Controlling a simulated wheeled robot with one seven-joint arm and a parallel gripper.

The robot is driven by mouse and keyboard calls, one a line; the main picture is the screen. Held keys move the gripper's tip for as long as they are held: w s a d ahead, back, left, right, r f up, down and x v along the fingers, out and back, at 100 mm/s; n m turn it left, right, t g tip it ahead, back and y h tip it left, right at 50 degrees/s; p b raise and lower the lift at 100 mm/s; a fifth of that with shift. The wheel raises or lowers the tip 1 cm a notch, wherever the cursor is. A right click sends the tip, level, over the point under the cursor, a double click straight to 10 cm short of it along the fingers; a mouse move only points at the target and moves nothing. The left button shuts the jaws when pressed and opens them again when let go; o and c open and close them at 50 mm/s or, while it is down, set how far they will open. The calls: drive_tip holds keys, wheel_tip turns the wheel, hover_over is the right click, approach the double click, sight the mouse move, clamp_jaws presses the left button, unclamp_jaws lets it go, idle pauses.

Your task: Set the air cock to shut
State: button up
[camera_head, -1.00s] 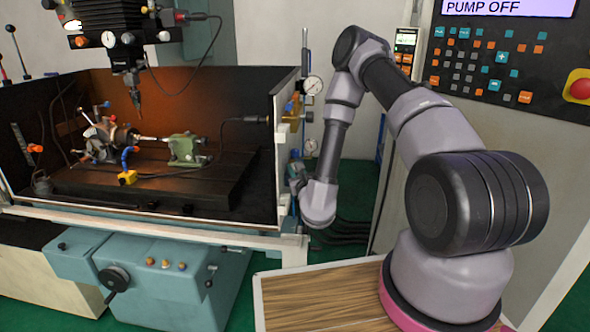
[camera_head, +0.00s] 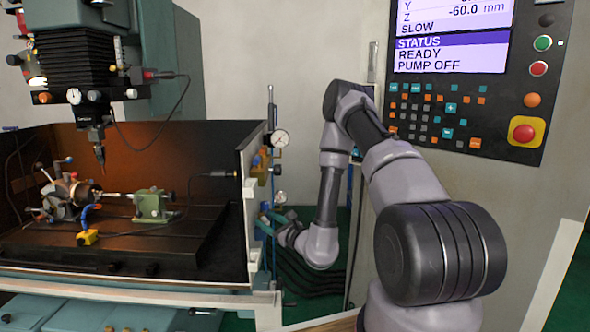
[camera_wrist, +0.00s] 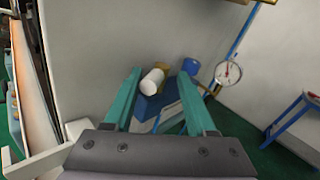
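My gripper (camera_wrist: 160,72) is open, its two teal fingers apart with nothing clamped between them. In the head view my gripper (camera_head: 268,223) is beside the right end of the machine enclosure, below the upper gauge. Between and beyond the fingers in the wrist view are a white cylinder (camera_wrist: 152,81) with a yellow-brass part behind it, and a blue knob-like part (camera_wrist: 191,67). I cannot tell whether either belongs to the air cock. Small brass and blue fittings (camera_head: 257,162) sit on the enclosure's end in the head view; the cock's handle position is not readable.
An upper pressure gauge (camera_head: 279,138) on a blue pipe stands by the enclosure's end, and shows in the wrist view (camera_wrist: 228,72). A lower gauge (camera_head: 281,197) is close to my gripper. Black hoses (camera_head: 305,277) lie below. The control cabinet (camera_head: 540,190) is at right.

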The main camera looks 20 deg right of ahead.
drive_tip(key=s+d+n+g+y, duration=0.3)
drive_tip(key=d+n+g+y, duration=0.45)
drive_tip(key=d, duration=0.35)
drive_tip(key=s+a+r+n+g+h, duration=0.3)
drive_tip(key=s+r+n, duration=0.3)
drive_tip(key=r, duration=0.6)
drive_tip(key=s+a+r+n+g+h, duration=0.4)
drive_tip(key=s+r+n, duration=0.3)
drive_tip(key=s+r, duration=0.3)
drive_tip(key=shift+s+r+g, duration=0.3)
drive_tip(key=shift+r+g, duration=0.55)
drive_tip(key=shift+r, duration=0.35)
